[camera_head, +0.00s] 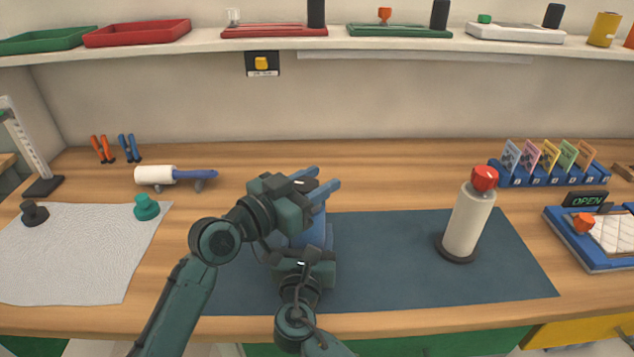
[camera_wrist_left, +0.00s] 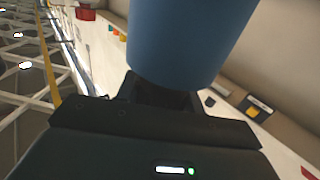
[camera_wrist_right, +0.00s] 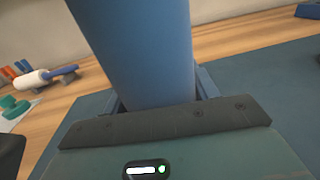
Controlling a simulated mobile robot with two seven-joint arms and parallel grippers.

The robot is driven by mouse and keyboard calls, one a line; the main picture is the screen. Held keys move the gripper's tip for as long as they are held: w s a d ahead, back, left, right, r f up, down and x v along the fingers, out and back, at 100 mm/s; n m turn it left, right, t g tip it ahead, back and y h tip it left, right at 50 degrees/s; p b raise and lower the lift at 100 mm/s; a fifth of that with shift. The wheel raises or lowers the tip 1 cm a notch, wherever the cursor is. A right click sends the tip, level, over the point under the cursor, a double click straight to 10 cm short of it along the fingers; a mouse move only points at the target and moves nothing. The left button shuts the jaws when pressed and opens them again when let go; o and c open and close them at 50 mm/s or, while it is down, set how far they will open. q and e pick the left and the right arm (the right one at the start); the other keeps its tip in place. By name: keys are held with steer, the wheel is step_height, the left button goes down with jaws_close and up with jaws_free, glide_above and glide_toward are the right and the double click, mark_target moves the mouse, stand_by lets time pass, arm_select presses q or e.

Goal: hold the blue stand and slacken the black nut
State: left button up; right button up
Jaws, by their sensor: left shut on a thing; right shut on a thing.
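The blue stand (camera_head: 313,227) rises from the dark blue mat, mostly hidden behind my grippers in the head view. Its blue column fills the middle of the right wrist view (camera_wrist_right: 140,50), and a blue round part fills the top of the left wrist view (camera_wrist_left: 190,35). My right gripper (camera_head: 308,260) is shut on the lower column. My left gripper (camera_head: 297,200) is higher, at the stand's upper part. It is shut on a dark piece, seemingly the black nut (camera_wrist_left: 160,92), just under the blue part and mostly hidden. Two blue prongs show beside the left gripper.
The dark blue mat (camera_head: 400,285) is clear between the stand and a cream cylinder (camera_head: 467,222) with a red top. A blue-handled roller (camera_head: 157,175) lies behind left. A grey cloth (camera_head: 75,255) with a green knob (camera_head: 146,207) lies at left.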

arm_select(q)
steer(key=shift+w+f+n+t+y, duration=0.1)
steer(key=shift+n+t+y, duration=0.6)
steer(key=shift+t+y, duration=0.1)
steer(key=shift+a, duration=0.15)
steer(key=o, duration=1)
steer(key=v, duration=1.2)
